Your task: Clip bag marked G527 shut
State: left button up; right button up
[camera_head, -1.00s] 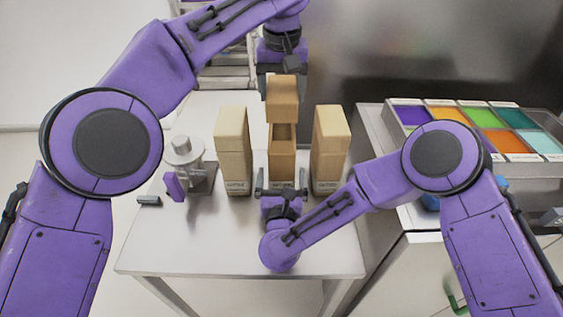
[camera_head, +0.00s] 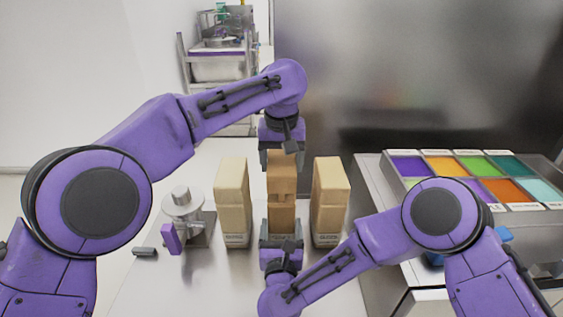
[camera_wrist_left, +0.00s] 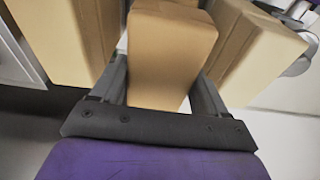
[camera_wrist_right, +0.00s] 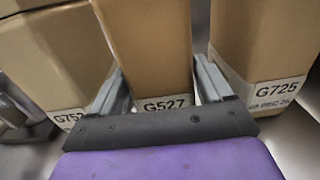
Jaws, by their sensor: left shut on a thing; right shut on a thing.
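The tan bag marked G527 (camera_head: 282,215) stands upright in the middle of a row of three bags; its label shows in the right wrist view (camera_wrist_right: 166,104). Its narrower upper part sits over the lower body, with a dark notch between. My left gripper (camera_head: 282,155) is shut on the top of this bag from behind; the left wrist view shows its fingers on both sides of the bag (camera_wrist_left: 168,50). My right gripper (camera_head: 281,241) is shut on the lower front of the bag, just around its label. I cannot tell which thing is the clip.
A tan bag (camera_head: 232,205) stands close on the left and bag G725 (camera_head: 329,205) close on the right. Further left are a grey device (camera_head: 183,205), a purple piece (camera_head: 171,239) and a small dark block (camera_head: 145,252). A tray of coloured compartments (camera_head: 450,160) is at the right.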

pick_arm(q)
jog(key=shift+f, duration=0.25)
dwell(0.3)
jog(key=shift+f, duration=0.75)
jog(key=shift+f, duration=0.65)
jog(key=o, duration=1.1)
jog(key=r, duration=0.4)
jog(key=s+r, duration=0.1)
jog(key=r, duration=0.6)
jog(key=shift+s+r, duration=0.4)
